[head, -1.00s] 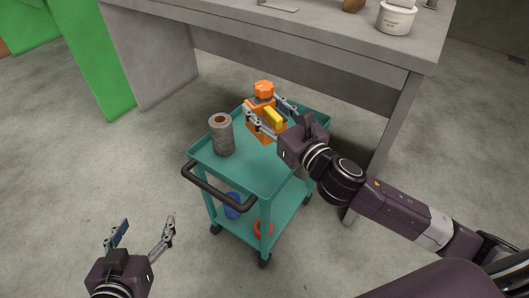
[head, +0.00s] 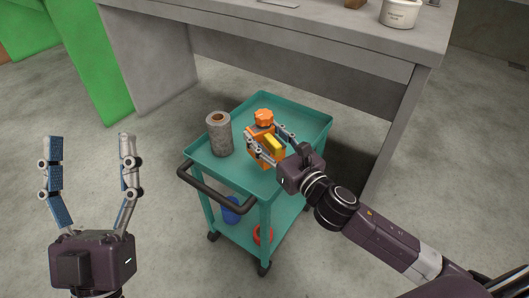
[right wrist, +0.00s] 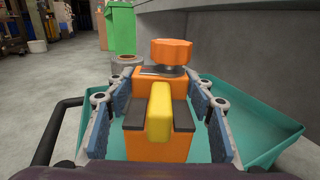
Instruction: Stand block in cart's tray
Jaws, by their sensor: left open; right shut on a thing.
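The orange block (head: 257,154) has a yellow strip, dark pads and an orange knob on top. It is upright over the teal cart's tray (head: 296,105). My right gripper (head: 271,140) is shut on it, with one finger on each side, as the right wrist view shows the block (right wrist: 133,146) between the blue pads. Whether its base touches the tray floor cannot be told. My left gripper (head: 90,150) is open and empty, left of the cart.
A grey roll (head: 219,135) stands in the tray, left of the block. The cart's dark handle (head: 215,192) faces me. A blue thing (head: 230,212) and a red ring (head: 262,235) are on the lower shelf. A grey table (head: 300,45) stands behind.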

